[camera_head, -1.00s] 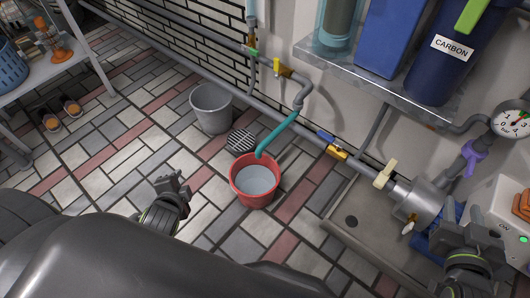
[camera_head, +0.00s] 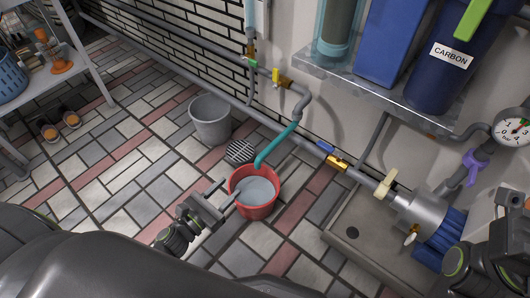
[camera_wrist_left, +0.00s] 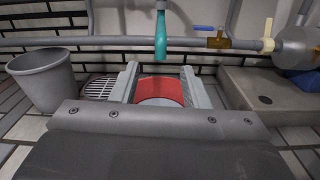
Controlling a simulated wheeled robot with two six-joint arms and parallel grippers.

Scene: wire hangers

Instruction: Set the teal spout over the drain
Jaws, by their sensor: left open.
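The teal spout (camera_head: 277,143) hangs from a grey pipe elbow and slopes down to the left. Its lower end is over the far rim of a red bucket (camera_head: 262,207) holding greyish water. The drain, a round slotted grate (camera_head: 240,151), lies in the floor left of the spout and behind the bucket. My left gripper (camera_head: 229,190) is open and empty at the bucket's left side, below the spout. In the left wrist view the spout (camera_wrist_left: 161,35) hangs beyond the two fingers, and the grate (camera_wrist_left: 100,88) is at left. My right gripper (camera_head: 512,215) shows partly at the right edge.
An empty grey bucket (camera_head: 211,118) stands left of the grate. A wall pipe with a brass valve (camera_head: 337,162) runs behind, and a shallow grey tray (camera_head: 345,240) lies at right. A shelf rack (camera_head: 60,75) stands at far left.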

